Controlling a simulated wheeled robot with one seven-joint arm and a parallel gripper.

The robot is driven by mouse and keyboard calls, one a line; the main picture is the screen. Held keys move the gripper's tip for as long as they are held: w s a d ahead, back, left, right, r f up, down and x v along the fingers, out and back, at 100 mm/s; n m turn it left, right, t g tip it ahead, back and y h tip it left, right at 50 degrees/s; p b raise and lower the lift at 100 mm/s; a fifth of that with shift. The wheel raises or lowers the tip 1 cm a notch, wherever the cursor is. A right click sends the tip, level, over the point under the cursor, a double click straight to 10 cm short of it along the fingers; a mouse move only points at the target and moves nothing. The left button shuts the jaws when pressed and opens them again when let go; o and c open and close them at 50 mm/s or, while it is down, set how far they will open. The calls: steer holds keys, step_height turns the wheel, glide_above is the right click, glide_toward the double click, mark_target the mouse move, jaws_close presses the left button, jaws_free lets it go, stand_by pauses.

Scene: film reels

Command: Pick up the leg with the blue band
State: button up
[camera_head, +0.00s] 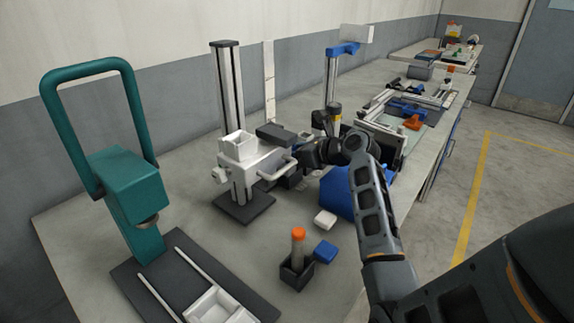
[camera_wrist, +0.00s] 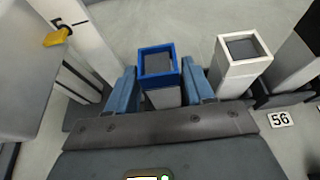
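The leg with the blue band (camera_wrist: 157,62) stands upright in the wrist view, with a square blue rim around a dark top and a pale body below. My gripper (camera_wrist: 160,85) has its two blue fingers on either side of this leg, with narrow gaps showing. It looks open around the leg, not clamped. In the head view my gripper (camera_head: 310,155) is beside the white stand on the bench, and I cannot make out the blue-banded leg there. The lower part of the leg is hidden by my gripper.
A similar white-topped leg (camera_wrist: 243,60) stands close to the right of my gripper, with a dark post beyond it. A label reading 56 (camera_wrist: 280,119) lies nearby. In the head view a white stand (camera_head: 250,160) and blue block (camera_head: 338,195) crowd my gripper.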

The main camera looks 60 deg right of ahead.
steer(key=c, duration=0.8)
steer(key=shift+o, duration=0.2)
